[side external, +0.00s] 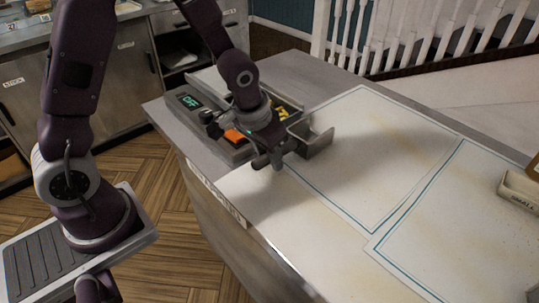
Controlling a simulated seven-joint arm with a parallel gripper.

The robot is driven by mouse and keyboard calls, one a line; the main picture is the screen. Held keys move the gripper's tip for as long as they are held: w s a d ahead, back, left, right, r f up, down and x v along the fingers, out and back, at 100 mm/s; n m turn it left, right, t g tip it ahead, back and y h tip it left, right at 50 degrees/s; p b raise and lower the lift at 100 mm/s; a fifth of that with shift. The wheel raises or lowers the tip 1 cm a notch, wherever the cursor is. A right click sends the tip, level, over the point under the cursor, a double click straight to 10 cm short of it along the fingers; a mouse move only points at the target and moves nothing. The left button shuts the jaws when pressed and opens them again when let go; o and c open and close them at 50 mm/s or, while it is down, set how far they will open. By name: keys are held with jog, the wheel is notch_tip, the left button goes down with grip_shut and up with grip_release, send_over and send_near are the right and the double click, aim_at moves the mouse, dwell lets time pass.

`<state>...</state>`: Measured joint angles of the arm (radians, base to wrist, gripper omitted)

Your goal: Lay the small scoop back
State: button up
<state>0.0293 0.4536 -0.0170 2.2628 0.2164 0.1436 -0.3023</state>
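My gripper (268,161) points down over the near part of the grey fry unit, close to the white worktop. A small open grey metal tray-like piece (318,142), which may be the small scoop, is just right of the gripper. Its handle is not clear, and I cannot tell whether it touches the fingers or rests on the unit. The fingers are small and dark here, so their gap is unclear. A holder (519,190) at the right edge has a label that seems to read SMALL.
Blue-bordered white mats (365,150) lie clear across the worktop. A white railing (425,35) stands behind. The worktop's front edge drops to a wooden floor.

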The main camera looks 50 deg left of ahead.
jog(key=shift+o, duration=1.2)
jog(key=s+v, duration=0.1)
jog(key=v, duration=1.1)
jog(key=s+r+t, duration=0.1)
jog(key=s+r, duration=0.2)
jog(key=s, duration=0.5)
jog(key=s+a+r+t, duration=0.1)
jog(key=s+r, duration=0.3)
jog(key=s, duration=0.4)
jog(key=shift+r+m, duration=0.2)
jog(key=shift+m, duration=0.1)
jog(key=shift+s, duration=0.1)
